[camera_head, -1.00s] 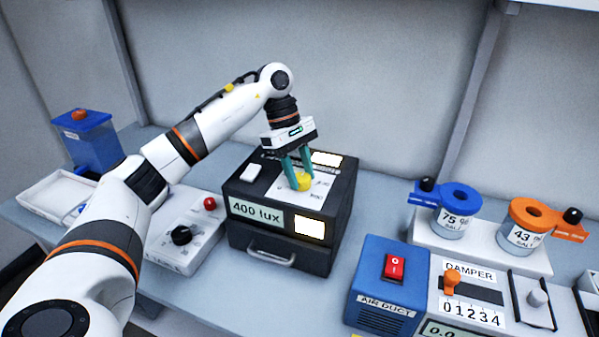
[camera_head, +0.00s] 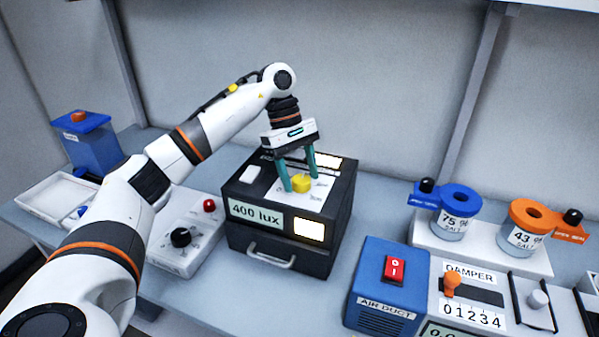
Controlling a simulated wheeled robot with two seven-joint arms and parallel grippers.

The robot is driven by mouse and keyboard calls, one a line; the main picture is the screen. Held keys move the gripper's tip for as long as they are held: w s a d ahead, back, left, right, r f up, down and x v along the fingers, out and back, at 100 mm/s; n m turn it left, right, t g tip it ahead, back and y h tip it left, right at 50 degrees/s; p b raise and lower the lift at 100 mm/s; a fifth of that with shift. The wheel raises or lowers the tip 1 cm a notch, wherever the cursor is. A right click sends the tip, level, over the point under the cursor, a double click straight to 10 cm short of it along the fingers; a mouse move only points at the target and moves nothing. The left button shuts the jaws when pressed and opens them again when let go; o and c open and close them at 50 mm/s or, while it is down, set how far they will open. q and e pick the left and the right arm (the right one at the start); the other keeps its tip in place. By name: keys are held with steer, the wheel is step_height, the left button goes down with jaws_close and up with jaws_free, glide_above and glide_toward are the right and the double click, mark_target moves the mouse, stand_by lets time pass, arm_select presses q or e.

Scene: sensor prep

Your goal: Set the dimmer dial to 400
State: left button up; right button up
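The dimmer dial is a yellow knob (camera_head: 301,184) on the white top plate of a black box (camera_head: 245,236). The box's front label (camera_head: 256,213) reads "400 lux", and a lit panel (camera_head: 309,228) glows beside it. My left gripper (camera_head: 300,184) has its two green fingers spread apart, one on either side of the knob, with gaps between. It is open and holds nothing. The dial's scale is partly hidden and too small to read. My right gripper is not in view.
Left of the box is a white panel with a black knob (camera_head: 181,237) and a red button (camera_head: 209,205). To the right are a blue air duct unit (camera_head: 384,290), an orange damper lever (camera_head: 452,282) and two salt jars (camera_head: 453,221). The box has a front handle (camera_head: 271,259).

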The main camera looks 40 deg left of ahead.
mark_target(301, 178)
arm_select(q)
steer(key=shift+w+a+r, duration=0.1)
steer(key=shift+a+r, duration=0.05)
steer(key=shift+r, duration=0.25)
steer(key=b+v, duration=0.1)
steer(key=v, duration=0.2)
steer(key=p+v, duration=0.2)
steer(key=v, duration=0.6)
steer(key=shift+a, duration=0.1)
